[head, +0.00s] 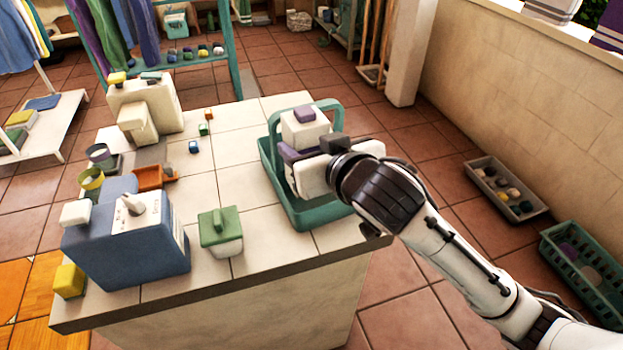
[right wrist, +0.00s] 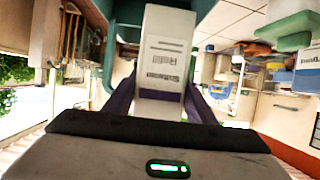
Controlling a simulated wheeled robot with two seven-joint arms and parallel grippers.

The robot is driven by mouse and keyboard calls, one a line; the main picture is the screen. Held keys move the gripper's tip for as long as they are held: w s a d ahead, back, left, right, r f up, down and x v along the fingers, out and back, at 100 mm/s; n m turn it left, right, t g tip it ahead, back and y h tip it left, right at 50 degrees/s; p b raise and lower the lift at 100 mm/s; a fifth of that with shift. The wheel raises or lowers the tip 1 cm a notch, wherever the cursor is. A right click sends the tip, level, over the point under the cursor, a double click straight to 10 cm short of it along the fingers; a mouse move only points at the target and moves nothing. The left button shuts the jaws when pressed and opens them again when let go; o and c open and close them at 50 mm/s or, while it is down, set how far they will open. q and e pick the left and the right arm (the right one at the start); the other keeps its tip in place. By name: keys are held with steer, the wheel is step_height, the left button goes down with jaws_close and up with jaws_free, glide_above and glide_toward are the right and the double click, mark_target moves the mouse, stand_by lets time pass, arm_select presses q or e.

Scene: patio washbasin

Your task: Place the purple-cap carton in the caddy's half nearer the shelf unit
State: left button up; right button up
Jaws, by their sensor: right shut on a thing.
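The purple-cap carton (head: 303,128) is white with a purple cap and stands roughly upright at the teal caddy (head: 312,219) on the tiled counter. My right gripper (head: 301,156) reaches in from the right and is shut on the carton. In the right wrist view, the purple fingers flank the printed white carton (right wrist: 165,60). The caddy's arched handle (head: 325,104) rises just behind the carton. The carton's base and the caddy's divider are hidden, so I cannot tell whether the carton touches the caddy floor. My left gripper is out of view.
A teal shelf unit (head: 237,68) stands beyond the counter. A green-topped container (head: 221,236) and a blue dispenser (head: 130,245) stand left of the caddy. The counter between the caddy and the orange tray (head: 149,177) is mostly clear.

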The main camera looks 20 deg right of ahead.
step_height(320, 180, down, 5)
steer(key=shift+f+b, duration=0.15)
steer(key=shift+b, duration=0.3)
steer(key=shift+f, duration=0.55)
steer(key=o, duration=1.6)
steer(key=shift+f, duration=0.1)
steer(key=shift+c, duration=0.2)
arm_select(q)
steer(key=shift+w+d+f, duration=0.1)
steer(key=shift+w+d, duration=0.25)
